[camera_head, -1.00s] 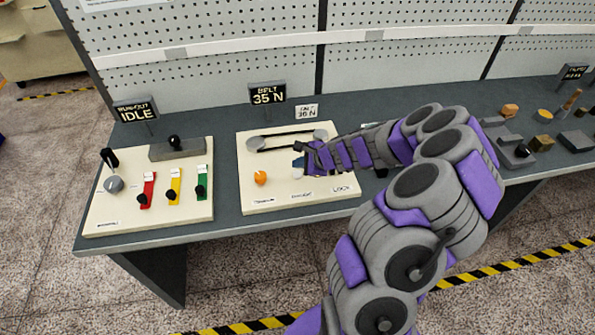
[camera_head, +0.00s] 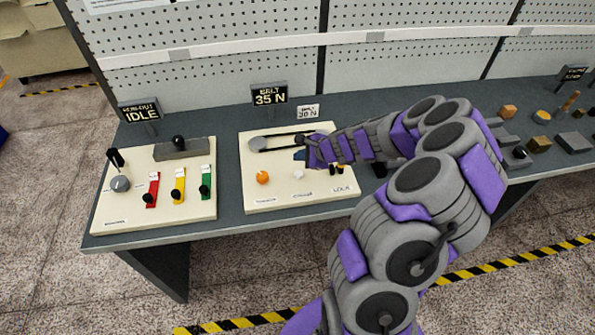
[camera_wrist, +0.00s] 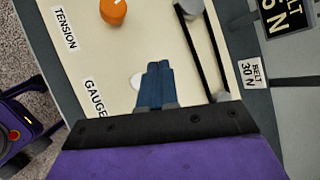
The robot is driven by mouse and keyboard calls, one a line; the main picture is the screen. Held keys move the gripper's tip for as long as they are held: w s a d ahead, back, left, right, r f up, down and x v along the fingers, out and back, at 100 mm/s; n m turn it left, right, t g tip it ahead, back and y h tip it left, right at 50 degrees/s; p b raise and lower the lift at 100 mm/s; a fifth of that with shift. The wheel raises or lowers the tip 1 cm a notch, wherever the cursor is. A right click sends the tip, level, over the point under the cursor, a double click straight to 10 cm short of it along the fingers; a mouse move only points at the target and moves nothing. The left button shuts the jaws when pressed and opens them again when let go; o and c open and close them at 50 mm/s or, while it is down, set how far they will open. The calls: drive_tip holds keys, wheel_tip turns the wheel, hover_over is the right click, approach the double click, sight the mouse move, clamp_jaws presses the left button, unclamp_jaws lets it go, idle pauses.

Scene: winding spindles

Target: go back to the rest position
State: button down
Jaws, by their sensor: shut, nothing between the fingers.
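My gripper (camera_wrist: 156,82) is shut and empty, its blue fingers together above the belt panel (camera_wrist: 120,50) in the wrist view. In the head view my gripper (camera_head: 300,154) is over the upper middle of that cream panel (camera_head: 252,185). The orange knob (camera_head: 262,177) lies left of my gripper, and a small white button (camera_head: 298,173) lies just below it. The black belt (camera_head: 282,141) runs between its pulleys behind the fingers. In the wrist view the white button (camera_wrist: 137,80) is partly hidden by the fingers. My arm covers the panel's right side.
The left panel (camera_head: 125,207) carries a grey knob, a black lever and red, yellow and green switches. Signs read IDLE (camera_head: 140,110) and 35 N (camera_head: 269,96). Loose blocks (camera_head: 540,143) stand at the right. A pegboard wall (camera_head: 220,70) rises behind the bench.

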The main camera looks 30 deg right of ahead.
drive_tip(key=shift+a+r, duration=0.1)
drive_tip(key=s+a+r+n+g+y, duration=0.1)
drive_tip(key=s+a+r+n+g, duration=0.1)
drive_tip(key=s+a+r+n, duration=0.6)
drive_tip(key=s+a+r+n+g+y, duration=0.25)
drive_tip(key=a+r+n, duration=0.2)
drive_tip(key=a, duration=0.75)
drive_tip(key=s+a+r+n+g+h, duration=0.25)
drive_tip(key=s+n, duration=0.35)
drive_tip(key=s, duration=0.8)
drive_tip(key=s+d+n+g+h, duration=0.1)
drive_tip(key=s+d+h, duration=0.1)
drive_tip(key=s, duration=0.5)
drive_tip(key=s+d+r+n+g+h, duration=0.1)
drive_tip(key=s+d+n+g+h, duration=0.1)
drive_tip(key=s, duration=0.5)
drive_tip(key=shift+s+d+r+h, duration=0.2)
drive_tip(key=shift+d+h, duration=0.3)
drive_tip(key=shift+d, duration=0.55)
drive_tip(key=c, duration=1.8)
unclamp_jaws()
drive_tip(key=shift+w, duration=0.1)
